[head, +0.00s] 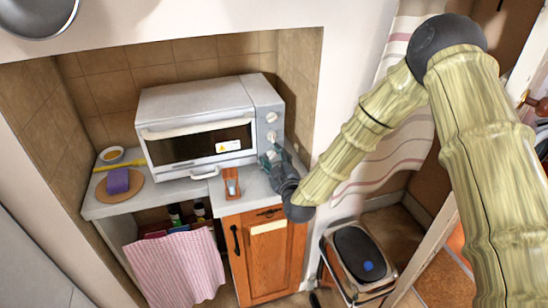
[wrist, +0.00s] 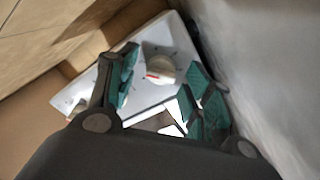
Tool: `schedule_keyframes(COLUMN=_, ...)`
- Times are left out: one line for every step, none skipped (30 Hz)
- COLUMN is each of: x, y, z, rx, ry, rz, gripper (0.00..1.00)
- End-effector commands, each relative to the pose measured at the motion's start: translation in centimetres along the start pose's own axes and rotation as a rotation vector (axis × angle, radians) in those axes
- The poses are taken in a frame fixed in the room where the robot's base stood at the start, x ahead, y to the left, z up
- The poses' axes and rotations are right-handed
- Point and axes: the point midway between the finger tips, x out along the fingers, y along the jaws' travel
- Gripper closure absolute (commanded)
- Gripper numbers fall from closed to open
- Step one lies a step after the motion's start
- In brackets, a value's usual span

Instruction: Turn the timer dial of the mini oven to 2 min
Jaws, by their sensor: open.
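The white mini oven (head: 190,102) stands on the counter in a tiled niche, its door shut. On the right side of its front, two pale dials show, an upper dial (head: 271,117) and a middle dial (head: 271,136). My gripper (head: 272,158) is at the lower part of this panel and hides what lies behind it. In the wrist view, my gripper (wrist: 161,78) is open, with a finger on each side of a white dial (wrist: 158,62) bearing a red mark. Contact cannot be told, nor can the dial's setting be read.
A small orange-brown item (head: 231,184) lies on the counter left of my gripper. The niche's side wall (head: 299,85) is close on the right.

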Motion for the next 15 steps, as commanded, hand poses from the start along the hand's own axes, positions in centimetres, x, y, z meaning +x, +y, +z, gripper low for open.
schedule_keyframes(x=0.03, y=-0.01, z=0.0, rx=0.0, ry=0.0, rz=0.0, gripper=0.5)
schedule_keyframes(x=0.03, y=-0.01, z=0.0, rx=0.0, ry=0.0, rz=0.0, gripper=0.5)
schedule_keyframes(x=0.02, y=-0.01, z=0.0, rx=0.0, ry=0.0, rz=0.0, gripper=0.5)
schedule_keyframes(x=0.02, y=-0.01, z=-0.01, rx=0.0, ry=0.0, rz=0.0, gripper=0.5)
schedule_keyframes(x=0.02, y=0.0, z=-0.01, rx=0.0, ry=0.0, rz=0.0, gripper=0.5)
schedule_keyframes(x=0.02, y=0.0, z=-0.01, rx=0.0, ry=0.0, rz=0.0, gripper=0.5)
schedule_keyframes(x=0.02, y=0.0, z=-0.01, rx=0.0, ry=0.0, rz=0.0, gripper=0.55)
schedule_keyframes(x=0.02, y=0.0, z=-0.02, rx=0.0, ry=0.0, rz=0.0, gripper=0.61)
schedule_keyframes(x=0.02, y=0.01, z=-0.02, rx=0.0, ry=0.0, rz=0.0, gripper=0.68)
schedule_keyframes(x=0.01, y=0.0, z=-0.02, rx=0.0, ry=0.0, rz=0.0, gripper=0.73)
schedule_keyframes(x=0.01, y=0.01, z=-0.02, rx=0.0, ry=0.001, rz=0.0, gripper=0.79)
schedule_keyframes(x=0.01, y=0.01, z=-0.02, rx=0.0, ry=0.001, rz=0.0, gripper=0.86)
schedule_keyframes(x=0.01, y=0.01, z=-0.02, rx=0.0, ry=0.001, rz=0.0, gripper=0.92)
schedule_keyframes(x=0.01, y=0.01, z=-0.03, rx=0.0, ry=0.001, rz=0.0, gripper=0.95)
schedule_keyframes(x=0.01, y=0.01, z=-0.03, rx=0.0, ry=0.001, rz=0.0, gripper=0.95)
